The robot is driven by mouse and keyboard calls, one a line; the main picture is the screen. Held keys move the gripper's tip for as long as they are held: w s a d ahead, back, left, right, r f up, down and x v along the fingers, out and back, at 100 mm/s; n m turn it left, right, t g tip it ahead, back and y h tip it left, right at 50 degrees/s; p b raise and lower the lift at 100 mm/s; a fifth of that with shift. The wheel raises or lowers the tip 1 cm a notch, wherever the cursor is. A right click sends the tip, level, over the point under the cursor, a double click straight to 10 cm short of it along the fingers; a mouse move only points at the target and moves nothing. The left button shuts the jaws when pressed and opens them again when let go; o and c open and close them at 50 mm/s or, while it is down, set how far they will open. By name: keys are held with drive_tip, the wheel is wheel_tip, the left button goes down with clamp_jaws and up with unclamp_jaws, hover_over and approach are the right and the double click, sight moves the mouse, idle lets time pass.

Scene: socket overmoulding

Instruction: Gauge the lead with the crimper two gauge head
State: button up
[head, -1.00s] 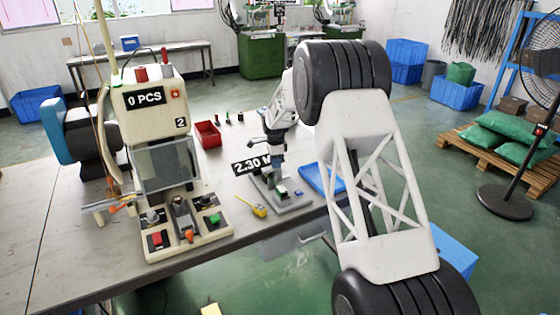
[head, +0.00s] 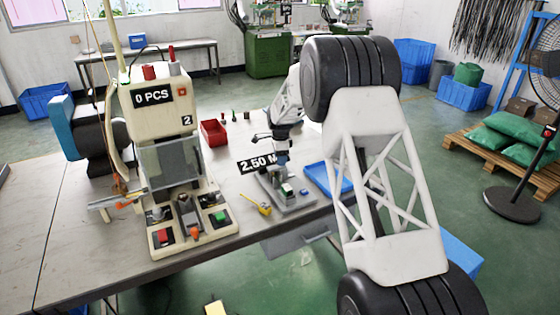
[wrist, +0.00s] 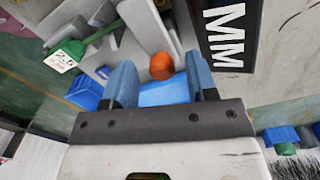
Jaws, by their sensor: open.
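Crimper two (head: 165,115) is the cream machine marked 2 on the left, its counter reading 0 PCS. The gauge stand (head: 290,203) is a grey base at mid-table with a black display (head: 258,163) reading about 2.50. My gripper (head: 283,160) is over this stand. In the wrist view my gripper (wrist: 159,68) is open, with an orange knob (wrist: 161,66) showing between its fingertips; contact cannot be told. A green piece with a white label (wrist: 65,55), reading about 2.5, lies beside the left finger. I cannot clearly make out the lead.
A blue tray (head: 328,178) is right of the stand and a red bin (head: 213,132) behind it. A yellow tape measure (head: 256,205) lies left of the stand.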

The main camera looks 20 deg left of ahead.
drive_tip(key=shift+r, duration=3.15)
drive_tip(key=shift+d+r, duration=0.1)
